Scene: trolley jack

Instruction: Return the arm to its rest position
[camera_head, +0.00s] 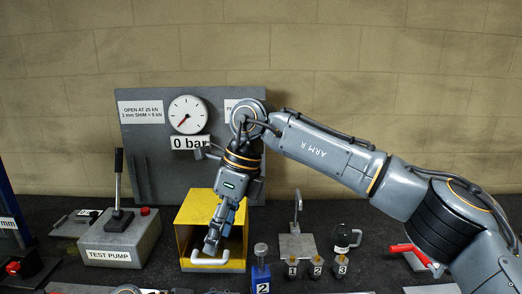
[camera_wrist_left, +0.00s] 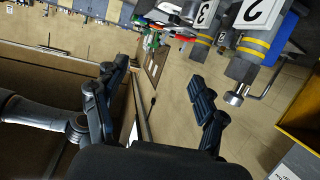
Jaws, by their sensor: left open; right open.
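My right arm (camera_head: 320,155), marked ARM R, reaches in from the right and bends down at the middle of the bench. My right gripper (camera_head: 213,242) points down in front of the yellow open box (camera_head: 193,207), close to its white handle (camera_head: 210,262). It is open; I cannot tell whether its fingers touch the handle. My left gripper (camera_wrist_left: 160,75) shows only in the left wrist view, with its two fingers spread apart and nothing between them. The left arm is outside the head view.
A grey panel with a dial gauge (camera_head: 187,114) reading 0 bar stands behind. The test pump (camera_head: 120,238) with its upright lever is left of the box. A blue piece marked 2 (camera_head: 261,275), several small numbered pieces (camera_head: 316,268) and a black weight (camera_head: 342,240) stand to the right.

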